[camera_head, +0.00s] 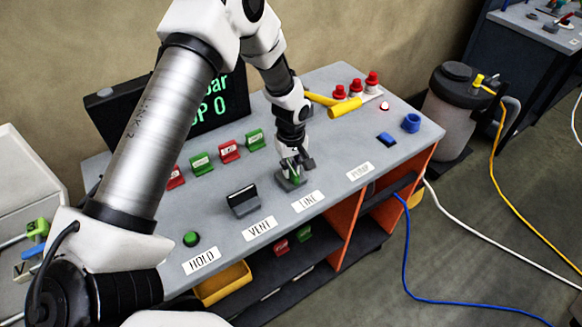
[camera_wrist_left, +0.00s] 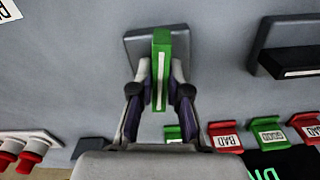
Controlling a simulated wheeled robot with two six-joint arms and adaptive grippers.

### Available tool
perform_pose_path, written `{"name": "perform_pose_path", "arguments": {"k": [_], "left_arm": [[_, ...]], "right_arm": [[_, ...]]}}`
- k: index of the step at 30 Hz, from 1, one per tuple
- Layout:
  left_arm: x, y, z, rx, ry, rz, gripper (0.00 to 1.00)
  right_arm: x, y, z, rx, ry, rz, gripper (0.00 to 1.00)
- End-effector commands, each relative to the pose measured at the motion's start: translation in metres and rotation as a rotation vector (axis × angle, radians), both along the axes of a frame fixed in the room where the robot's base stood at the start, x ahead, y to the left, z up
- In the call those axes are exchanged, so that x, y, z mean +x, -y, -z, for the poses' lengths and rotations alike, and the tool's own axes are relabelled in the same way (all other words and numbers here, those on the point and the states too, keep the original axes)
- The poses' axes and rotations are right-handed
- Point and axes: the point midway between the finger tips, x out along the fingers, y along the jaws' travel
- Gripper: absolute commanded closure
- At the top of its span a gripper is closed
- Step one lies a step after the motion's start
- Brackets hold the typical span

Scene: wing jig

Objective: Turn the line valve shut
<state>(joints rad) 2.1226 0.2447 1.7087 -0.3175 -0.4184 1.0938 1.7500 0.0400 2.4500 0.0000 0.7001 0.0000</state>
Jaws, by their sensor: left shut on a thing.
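The line valve has a green handle with a pale strip (camera_wrist_left: 160,60) on a square grey base (camera_wrist_left: 136,46). In the head view its green handle (camera_head: 296,174) shows just behind the LINE label (camera_head: 308,202), partly covered by my gripper. My left gripper (camera_head: 292,165) reaches down from above. In the left wrist view its two fingers (camera_wrist_left: 160,85) are shut on the green handle, one on each side. There the handle runs up and down the picture, crosswise to the black vent handle (camera_wrist_left: 292,60). My right gripper is not in view.
The vent valve (camera_head: 243,200) stands to the left on the grey panel (camera_head: 340,150). Red and green tags (camera_head: 229,151) stand behind. A dark display stands at the back.

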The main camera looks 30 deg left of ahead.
Motion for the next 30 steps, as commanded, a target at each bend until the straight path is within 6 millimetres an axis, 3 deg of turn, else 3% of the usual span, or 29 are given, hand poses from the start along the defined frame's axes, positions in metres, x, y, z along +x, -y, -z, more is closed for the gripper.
{"name": "perform_pose_path", "arguments": {"k": [30], "left_arm": [[-0.0015,0.0002,0.0026,-0.001,-0.005,0.940,1.00]], "right_arm": [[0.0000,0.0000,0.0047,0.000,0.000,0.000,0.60]]}}
